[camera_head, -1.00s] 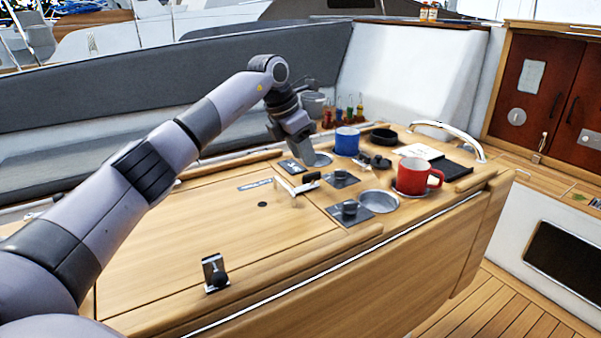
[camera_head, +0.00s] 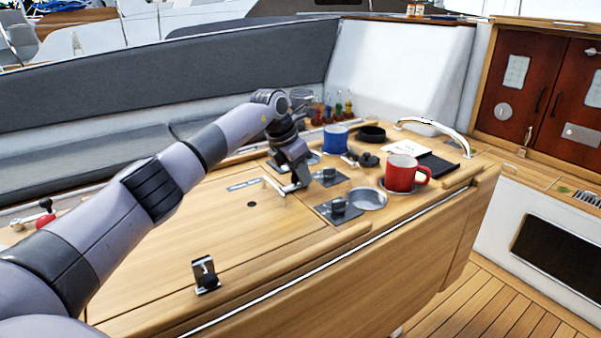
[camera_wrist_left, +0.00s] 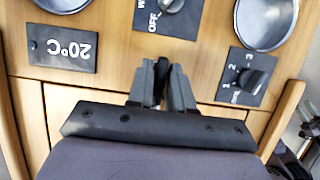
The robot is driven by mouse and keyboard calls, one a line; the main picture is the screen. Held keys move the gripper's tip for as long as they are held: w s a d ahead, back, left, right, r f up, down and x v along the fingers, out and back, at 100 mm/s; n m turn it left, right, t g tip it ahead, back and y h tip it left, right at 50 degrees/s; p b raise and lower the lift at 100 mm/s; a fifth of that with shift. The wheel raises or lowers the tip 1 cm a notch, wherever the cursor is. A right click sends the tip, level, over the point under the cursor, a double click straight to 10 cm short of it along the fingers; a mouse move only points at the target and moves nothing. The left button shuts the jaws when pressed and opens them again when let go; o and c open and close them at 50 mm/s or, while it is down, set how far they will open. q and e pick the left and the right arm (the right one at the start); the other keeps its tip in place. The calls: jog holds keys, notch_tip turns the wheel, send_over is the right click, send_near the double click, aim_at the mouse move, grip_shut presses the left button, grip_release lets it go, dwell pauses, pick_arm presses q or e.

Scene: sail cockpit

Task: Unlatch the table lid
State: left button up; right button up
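The wooden table lid (camera_head: 170,240) lies flat and closed. A silver latch (camera_head: 205,273) with black parts stands at its near edge. A second metal fitting (camera_head: 273,187) with a black knob sits near the lid's right edge. My left gripper (camera_head: 297,187) is low over this fitting and covers most of it. In the left wrist view my gripper fingers (camera_wrist_left: 161,84) stand close on either side of the dark knob (camera_wrist_left: 159,74), with little or no gap showing. My right gripper is out of view.
Right of the lid are a blue mug (camera_head: 335,138), a red mug (camera_head: 400,174), a round metal recess (camera_head: 367,199) and dark switch plates. A 20°C panel (camera_wrist_left: 62,48) shows in the wrist view. The lid's left part is clear.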

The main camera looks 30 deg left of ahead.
pick_arm(q)
grip_shut()
jog(key=shift+n, duration=0.3)
jog(key=shift+r+n+y+p, duration=0.1)
jog(key=shift+n+y+p, duration=0.5)
jog(key=shift+n+p, duration=0.5)
jog(key=shift+n+y, duration=0.3)
jog(key=shift+n, duration=0.7)
jog(key=n+y, duration=0.1)
jog(key=n, duration=0.1)
jog(key=shift+n+p, duration=0.4)
jog(key=n+y, duration=0.1)
jog(key=n, duration=0.3)
jog(key=shift+n+g+y, duration=0.3)
jog(key=shift+y, duration=0.1)
jog(key=n+g, duration=0.1)
jog(key=n, duration=0.2)
jog(key=n+y+b, duration=0.1)
jog(key=n, duration=0.1)
jog(key=shift+n+g, duration=0.4)
